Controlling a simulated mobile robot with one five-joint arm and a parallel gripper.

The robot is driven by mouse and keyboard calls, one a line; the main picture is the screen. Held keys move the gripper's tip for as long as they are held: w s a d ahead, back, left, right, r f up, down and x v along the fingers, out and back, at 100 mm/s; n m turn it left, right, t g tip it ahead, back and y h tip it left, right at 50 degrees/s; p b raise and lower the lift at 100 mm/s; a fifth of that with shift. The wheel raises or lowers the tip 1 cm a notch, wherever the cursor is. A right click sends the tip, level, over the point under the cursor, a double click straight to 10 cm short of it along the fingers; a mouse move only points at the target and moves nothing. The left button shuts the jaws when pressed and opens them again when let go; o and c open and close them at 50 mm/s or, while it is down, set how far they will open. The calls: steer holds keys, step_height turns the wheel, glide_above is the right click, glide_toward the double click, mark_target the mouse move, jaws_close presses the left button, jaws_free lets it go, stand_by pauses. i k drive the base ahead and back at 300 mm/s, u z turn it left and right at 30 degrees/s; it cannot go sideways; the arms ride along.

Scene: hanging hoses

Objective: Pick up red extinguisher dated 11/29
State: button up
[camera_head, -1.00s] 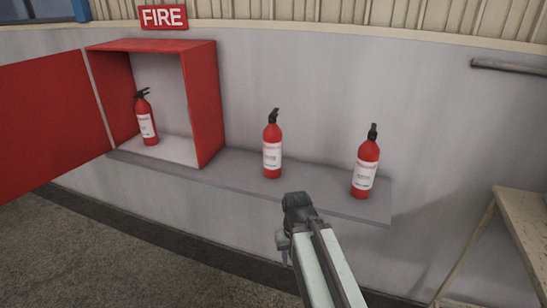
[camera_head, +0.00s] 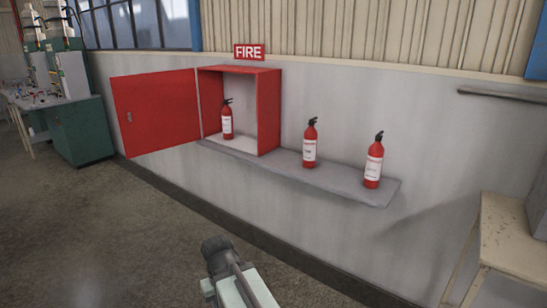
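Three red extinguishers with black tops and white labels stand upright in the head view. One extinguisher (camera_head: 227,120) is inside the open red cabinet (camera_head: 269,112). A second extinguisher (camera_head: 310,146) stands on the middle of the grey shelf (camera_head: 345,182), and a third extinguisher (camera_head: 373,163) stands near the shelf's right end. The label dates are too small to read. My arm's end (camera_head: 218,262) shows at the bottom, below and left of the shelf and apart from all the extinguishers. Its fingers cannot be made out.
The cabinet door (camera_head: 157,112) hangs open to the left, with a FIRE sign (camera_head: 249,52) above the cabinet. A worn table (camera_head: 508,240) stands at the right. A green machine bench (camera_head: 78,130) is at the far left. The floor (camera_head: 90,235) before the wall is clear.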

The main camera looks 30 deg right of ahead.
mark_target(310, 139)
steer(key=z, duration=0.45)
steer(key=i, duration=1.45)
steer(key=u, duration=0.4)
steer(key=i, duration=0.55)
steer(key=u, duration=0.7)
steer(key=k, duration=0.75)
steer(key=u, duration=0.2)
steer(key=i, duration=0.75)
steer(key=z, duration=0.15)
